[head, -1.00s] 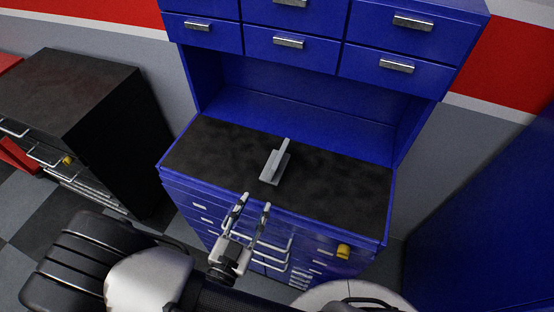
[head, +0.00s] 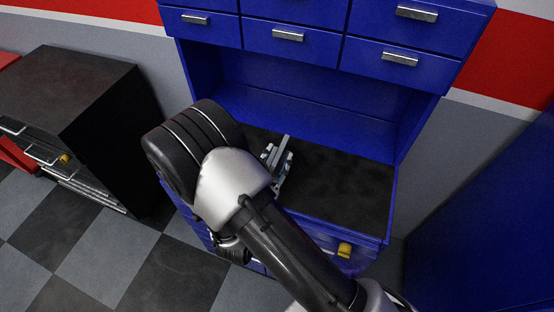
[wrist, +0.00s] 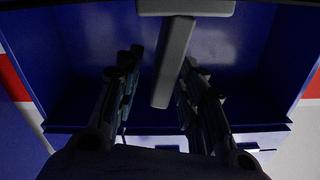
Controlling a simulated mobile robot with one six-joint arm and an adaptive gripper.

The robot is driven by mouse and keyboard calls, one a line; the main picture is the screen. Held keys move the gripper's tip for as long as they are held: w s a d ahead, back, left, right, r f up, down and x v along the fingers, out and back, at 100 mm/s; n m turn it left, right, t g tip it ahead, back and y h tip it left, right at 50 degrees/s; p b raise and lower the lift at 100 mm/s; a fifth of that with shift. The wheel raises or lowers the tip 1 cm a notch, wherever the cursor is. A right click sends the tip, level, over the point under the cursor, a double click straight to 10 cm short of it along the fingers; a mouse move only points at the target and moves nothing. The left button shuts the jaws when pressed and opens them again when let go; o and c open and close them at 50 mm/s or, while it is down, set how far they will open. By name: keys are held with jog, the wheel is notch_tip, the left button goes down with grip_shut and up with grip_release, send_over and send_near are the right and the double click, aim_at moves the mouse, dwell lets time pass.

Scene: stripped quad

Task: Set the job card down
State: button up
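A plain grey piece (head: 285,143), a slim upright bar on a flat base, stands on the black worktop of the blue workbench. It is the only thing that could be the job card; no writing shows. In the wrist view the bar (wrist: 174,65) runs between my fingers, with its base plate (wrist: 186,7) at the top edge. My gripper (head: 279,157) is over the worktop at the grey piece. In the wrist view my gripper (wrist: 158,70) is open, with a gap left of the bar; whether the right finger touches is unclear. My arm hides the base in the head view.
The blue workbench (head: 388,232) has drawers above and below. The worktop's right half (head: 345,190) is clear. A dark cabinet (head: 85,85) stands at left, and a blue panel (head: 490,210) at right. A yellow item (head: 345,249) is on the bench's lower front.

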jog(key=shift+w+d, duration=0.1)
jog(key=shift+w, duration=0.3)
grip_shut()
